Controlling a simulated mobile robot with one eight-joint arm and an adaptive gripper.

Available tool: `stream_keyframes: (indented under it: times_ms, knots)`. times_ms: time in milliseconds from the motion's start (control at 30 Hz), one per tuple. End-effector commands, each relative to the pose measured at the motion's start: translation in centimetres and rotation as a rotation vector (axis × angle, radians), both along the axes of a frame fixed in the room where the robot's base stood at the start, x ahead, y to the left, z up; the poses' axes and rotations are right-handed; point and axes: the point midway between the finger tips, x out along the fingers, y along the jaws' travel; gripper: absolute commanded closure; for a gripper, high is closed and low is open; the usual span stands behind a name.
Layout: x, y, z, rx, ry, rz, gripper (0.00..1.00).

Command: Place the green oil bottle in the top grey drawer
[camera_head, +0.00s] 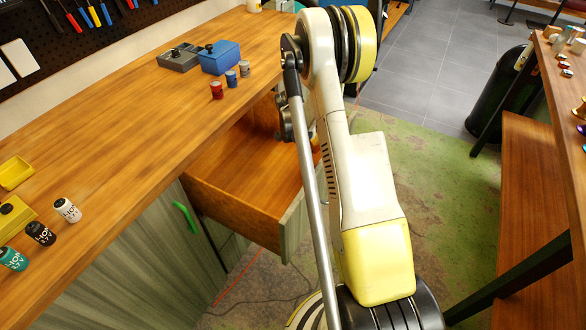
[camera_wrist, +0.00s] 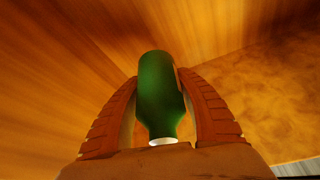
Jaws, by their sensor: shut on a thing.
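The green oil bottle (camera_wrist: 160,90) is in the wrist view, its pale neck end toward my palm and its broad end away from it. My gripper (camera_wrist: 159,77) is shut on it, with one orange-brown finger on each side. Wooden surfaces meet in a corner behind the bottle; I cannot tell whether the bottle touches them. In the head view the top grey drawer (camera_head: 240,196) is pulled out, with a bare wooden inside. My arm reaches over its far end and hides the bottle and most of my gripper.
The wooden workbench (camera_head: 130,115) lies above and left of the drawer. On it are a blue box (camera_head: 220,58), a grey box (camera_head: 180,57), several small cans (camera_head: 231,78) and labelled batteries (camera_head: 66,210). A green handle (camera_head: 185,218) is on the cabinet. A wooden bench (camera_head: 535,190) stands right.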

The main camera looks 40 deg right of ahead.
Motion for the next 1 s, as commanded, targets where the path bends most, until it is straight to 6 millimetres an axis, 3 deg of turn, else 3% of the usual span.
stream_keyframes:
  times_ms: [100, 467, 867, 900, 933, 1000]
  knots:
    - [0.0, 0.0, -3.0, 0.0, -0.001, 0.001, 1.0]
    - [0.0, 0.1, -7.6, 0.0, 0.0, 0.002, 1.0]
    - [0.1, 0.0, -8.0, 0.0, -0.001, 0.004, 1.0]
    - [0.0, 0.1, -8.0, 0.0, -0.001, 0.004, 0.55]
    - [0.0, 0.1, -8.0, 0.0, -0.001, 0.003, 0.46]
    - [0.0, 0.1, -8.0, 0.0, -0.001, 0.004, 0.42]
